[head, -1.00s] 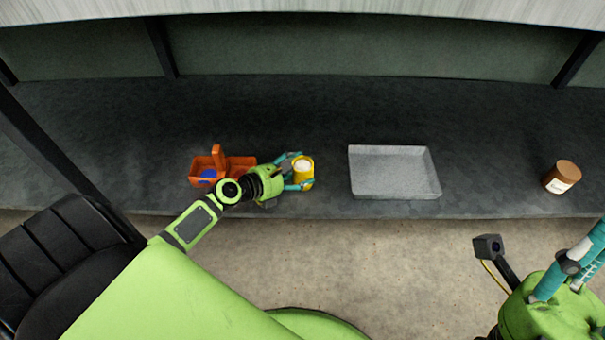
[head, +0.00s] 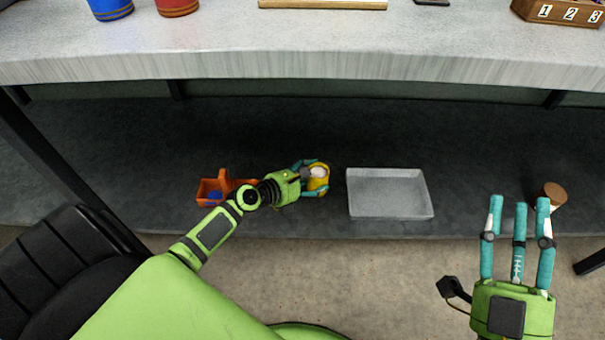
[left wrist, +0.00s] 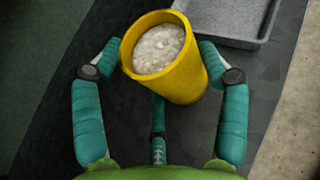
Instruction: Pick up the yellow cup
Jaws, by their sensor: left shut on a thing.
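The yellow cup (head: 321,184) is on or just above the dark lower shelf; I cannot tell if its base touches. White grain fills it, seen clearly in the left wrist view, where the cup (left wrist: 178,82) looks slightly tilted. My left gripper (head: 314,178) is shut on the cup, with teal fingers on both sides of it. The cup's lower part is partly hidden in the head view. My right gripper (head: 519,205) is open and empty, fingers extended, in front of the shelf at the right.
A grey tray (head: 390,213) lies right of the cup. An orange basket (head: 208,197) with a blue thing inside is at the left. A brown-lidded jar (head: 553,192) stands behind my right fingers. The upper counter (head: 300,62) overhangs the shelf and carries several things.

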